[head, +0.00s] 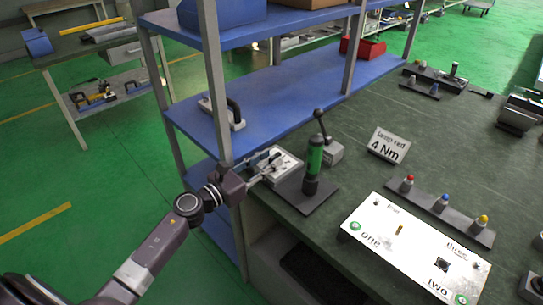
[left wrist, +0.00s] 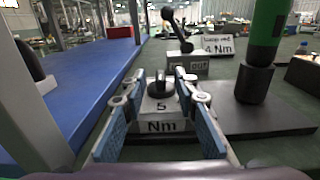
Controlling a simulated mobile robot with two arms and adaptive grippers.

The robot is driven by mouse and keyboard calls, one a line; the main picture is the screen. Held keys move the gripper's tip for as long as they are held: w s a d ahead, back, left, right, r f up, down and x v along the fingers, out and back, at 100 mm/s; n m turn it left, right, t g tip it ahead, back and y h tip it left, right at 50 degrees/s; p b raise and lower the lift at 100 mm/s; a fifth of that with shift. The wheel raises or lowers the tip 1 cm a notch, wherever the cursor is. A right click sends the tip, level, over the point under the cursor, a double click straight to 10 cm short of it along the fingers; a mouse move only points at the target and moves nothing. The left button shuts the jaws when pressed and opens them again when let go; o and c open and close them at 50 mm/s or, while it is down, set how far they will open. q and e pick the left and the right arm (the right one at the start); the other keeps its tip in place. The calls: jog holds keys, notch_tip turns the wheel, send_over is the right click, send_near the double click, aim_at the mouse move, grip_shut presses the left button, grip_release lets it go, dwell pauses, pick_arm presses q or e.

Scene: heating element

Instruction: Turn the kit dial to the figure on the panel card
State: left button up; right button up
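The kit (head: 286,158) is a pale box at the near left corner of the green bench. In the left wrist view its front (left wrist: 160,126) reads "5 Nm", and a dark dial (left wrist: 159,90) with an upright grip stands on top. The panel card (head: 388,147) stands farther back and reads "4 Nm" under a smaller line ending in "red"; it also shows in the left wrist view (left wrist: 217,46). My left gripper (head: 267,168) is open, with its fingertips (left wrist: 160,82) on either side of the dial. I cannot tell whether they touch it. My right gripper is not in view.
A green and black tool (head: 314,156) stands upright on a dark plate (head: 307,195) right beside the kit. A lever box (head: 331,152) is behind it. A white panel (head: 405,255) and a strip with red, blue and yellow buttons (head: 440,209) lie right. Blue shelving (head: 275,95) stands left.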

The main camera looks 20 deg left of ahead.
pick_arm(q)
jog(key=shift+x, duration=0.85)
jog(key=shift+c, duration=0.5)
grip_shut()
